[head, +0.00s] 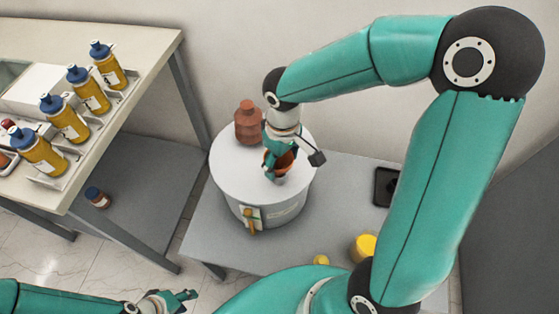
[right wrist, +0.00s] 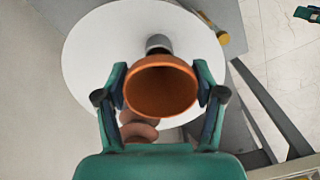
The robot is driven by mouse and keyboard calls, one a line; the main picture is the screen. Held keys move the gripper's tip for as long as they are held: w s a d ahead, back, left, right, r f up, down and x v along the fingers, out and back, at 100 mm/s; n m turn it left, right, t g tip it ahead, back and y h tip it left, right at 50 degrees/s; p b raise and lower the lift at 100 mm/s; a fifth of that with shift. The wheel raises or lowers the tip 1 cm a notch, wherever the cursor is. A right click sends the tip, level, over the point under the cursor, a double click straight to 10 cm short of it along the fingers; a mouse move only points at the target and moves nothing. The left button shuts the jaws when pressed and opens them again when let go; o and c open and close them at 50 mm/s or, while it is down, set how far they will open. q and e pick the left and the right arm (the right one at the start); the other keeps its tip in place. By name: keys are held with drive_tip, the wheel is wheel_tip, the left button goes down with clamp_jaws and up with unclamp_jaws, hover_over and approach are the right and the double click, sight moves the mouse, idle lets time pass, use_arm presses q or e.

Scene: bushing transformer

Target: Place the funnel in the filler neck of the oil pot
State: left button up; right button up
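The oil pot (head: 262,185) is a white-topped round drum on a low grey table. Its grey filler neck (right wrist: 158,43) shows beside the funnel's rim in the right wrist view. The orange-brown funnel (right wrist: 160,92) is between the fingers of my right gripper (right wrist: 162,90), which are shut on it at both sides. In the head view the right gripper (head: 280,163) is over the pot's lid and partly hides the funnel. The funnel's spout is hidden, so I cannot tell its height over the neck. My left gripper (head: 172,300) is empty with its fingers apart, at the bottom left.
A brown ribbed bushing (head: 248,124) stands on the lid near the funnel. A valve with an orange handle (head: 250,219) is on the pot's front. Yellow cups (head: 363,247) and a black device (head: 385,187) are on the table. Several oil bottles (head: 65,118) stand on the left bench.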

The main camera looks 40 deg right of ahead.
drive_tip(key=shift+o, duration=1)
wheel_tip(320, 180, up, 12)
drive_tip(key=p, duration=0.1)
drive_tip(key=shift+d+r, duration=0.15)
